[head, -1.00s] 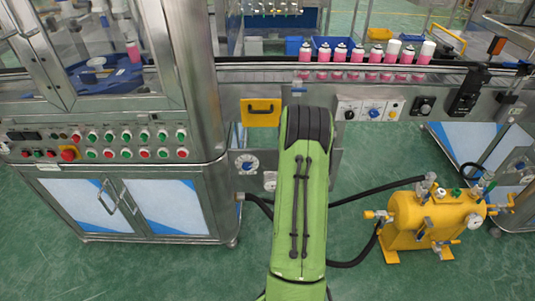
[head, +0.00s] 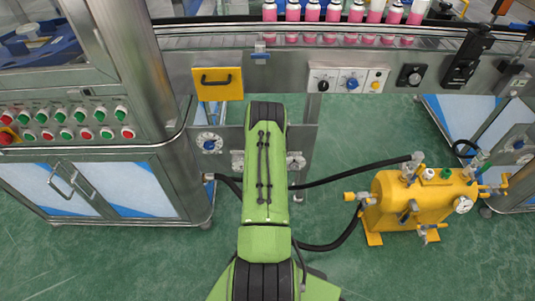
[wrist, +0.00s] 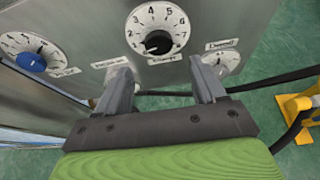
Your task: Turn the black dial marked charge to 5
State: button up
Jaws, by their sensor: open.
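The black charge dial (wrist: 158,42) sits on a white numbered face on the steel panel, at the top middle of the wrist view. Its pointer appears to point to the lower left, near the low end of the scale. A label reading roughly "Charge" (wrist: 164,60) is below it. My gripper (wrist: 160,66) is open and empty, with its fingers apart below the dial in the picture, one to each side. I see no contact with the dial. In the head view my green arm hides the dial and the gripper.
A blue-knobbed dial (wrist: 32,60) is to the left and another white dial (wrist: 223,62) close to the right finger. A yellow tank (head: 415,202) with black hoses (head: 345,175) stands at right. A yellow handle plate (head: 217,83) and pink cans (head: 333,13) are above.

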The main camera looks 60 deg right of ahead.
jog(key=x, duration=0.7)
jog(key=shift+w+d, duration=0.15)
jog(key=shift+r, duration=0.15)
jog(key=c, duration=1.1)
jog(key=shift+o, duration=0.2)
